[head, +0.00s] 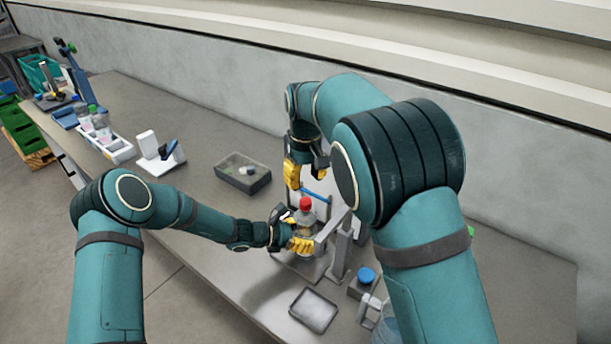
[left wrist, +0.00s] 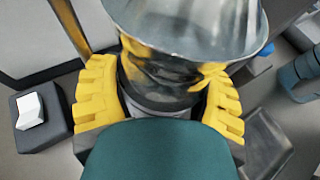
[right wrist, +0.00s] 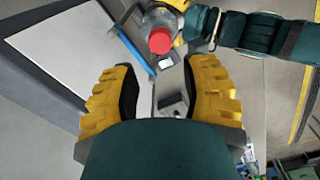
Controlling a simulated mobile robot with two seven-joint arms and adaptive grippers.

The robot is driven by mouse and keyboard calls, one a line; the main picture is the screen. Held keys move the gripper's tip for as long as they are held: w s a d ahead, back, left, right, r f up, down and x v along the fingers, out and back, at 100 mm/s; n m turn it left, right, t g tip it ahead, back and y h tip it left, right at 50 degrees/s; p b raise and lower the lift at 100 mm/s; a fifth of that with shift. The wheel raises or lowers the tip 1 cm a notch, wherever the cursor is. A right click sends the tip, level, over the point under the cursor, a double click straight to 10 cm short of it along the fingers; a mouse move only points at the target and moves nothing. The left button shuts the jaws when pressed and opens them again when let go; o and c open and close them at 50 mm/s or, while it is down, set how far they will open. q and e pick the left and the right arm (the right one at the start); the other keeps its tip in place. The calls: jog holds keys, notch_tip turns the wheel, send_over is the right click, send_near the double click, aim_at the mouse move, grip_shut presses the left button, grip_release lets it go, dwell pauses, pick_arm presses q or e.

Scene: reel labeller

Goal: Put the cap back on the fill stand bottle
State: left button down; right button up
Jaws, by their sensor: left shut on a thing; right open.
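The clear fill stand bottle (head: 305,218) stands upright at the stand (head: 341,250). The red cap (head: 305,203) sits on top of its neck; it also shows in the right wrist view (right wrist: 160,41). I cannot tell how tightly it is seated. My left gripper (head: 301,244) is shut around the bottle's body, low down. In the left wrist view the clear bottle (left wrist: 190,25) fills the space between the yellow fingers. My right gripper (head: 304,172) is open and empty, above and behind the cap, apart from it. In the right wrist view nothing is between its fingers (right wrist: 163,78).
A dark grey bin (head: 262,184) lies left of the stand. A blue-topped container (head: 366,275) and a shallow tray (head: 313,311) are near the front. A blue bar (head: 316,197) is behind the bottle. A white rack (head: 119,154) stands far left. Bench between bin and wall is clear.

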aim_at(305, 201)
jog(key=shift+f, duration=3.95)
jog(key=shift+o, duration=0.3)
grip_shut()
jog(key=shift+o, duration=0.8)
grip_release()
